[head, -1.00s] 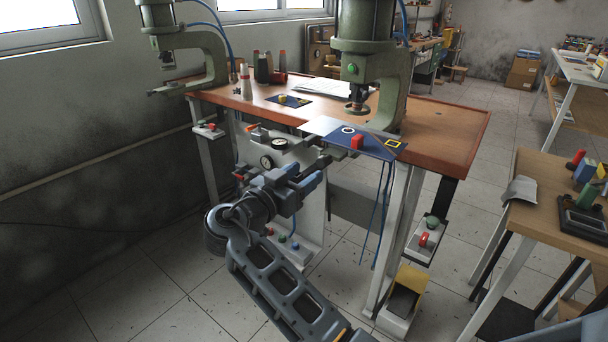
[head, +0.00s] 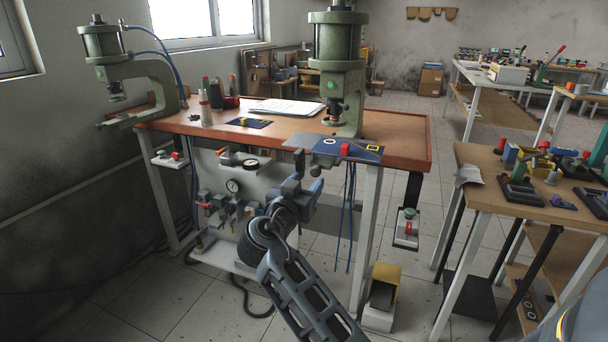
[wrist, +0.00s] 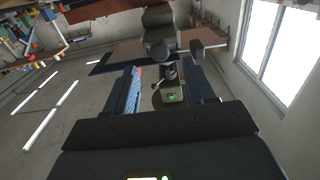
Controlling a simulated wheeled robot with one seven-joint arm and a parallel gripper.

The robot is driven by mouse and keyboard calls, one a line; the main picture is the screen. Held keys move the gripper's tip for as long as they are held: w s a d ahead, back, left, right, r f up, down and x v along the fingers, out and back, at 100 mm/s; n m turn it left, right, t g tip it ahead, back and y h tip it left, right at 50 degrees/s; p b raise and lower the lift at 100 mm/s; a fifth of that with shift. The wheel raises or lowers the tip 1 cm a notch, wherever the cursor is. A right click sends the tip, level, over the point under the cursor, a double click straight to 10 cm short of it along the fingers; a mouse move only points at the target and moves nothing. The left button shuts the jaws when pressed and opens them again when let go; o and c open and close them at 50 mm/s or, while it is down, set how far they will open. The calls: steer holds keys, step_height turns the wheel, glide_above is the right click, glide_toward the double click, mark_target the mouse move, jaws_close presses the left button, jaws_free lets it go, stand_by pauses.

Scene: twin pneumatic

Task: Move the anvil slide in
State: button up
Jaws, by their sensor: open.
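The right green press (head: 338,45) stands at the front right of the bench, its ram above a grey metal plate (head: 297,141). A blue panel (head: 327,148) with a white ring and a yellow-framed square lies at the bench's front edge. A red block (head: 345,149) sits on this panel; I cannot tell for sure whether it belongs to the anvil slide. My gripper (head: 298,182) is in front of and below the bench edge, apart from the block. In the wrist view my gripper (wrist: 163,88) is open with two blue fingers, and the press shows beyond them.
A second green press (head: 100,45) stands at the bench's left end. Gauges and valves (head: 233,186) sit below the bench. A yellow foot pedal (head: 383,285) is on the floor. A wooden side table (head: 520,205) with tools stands at right. Open floor lies between.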

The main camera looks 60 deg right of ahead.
mark_target(315, 173)
steer(key=d, duration=0.2)
steer(key=d+p, duration=0.1)
steer(key=d, duration=0.4)
steer(key=shift+w+d, duration=0.1)
steer(key=shift+w, duration=0.2)
steer(key=shift+c, duration=0.5)
jaws_close()
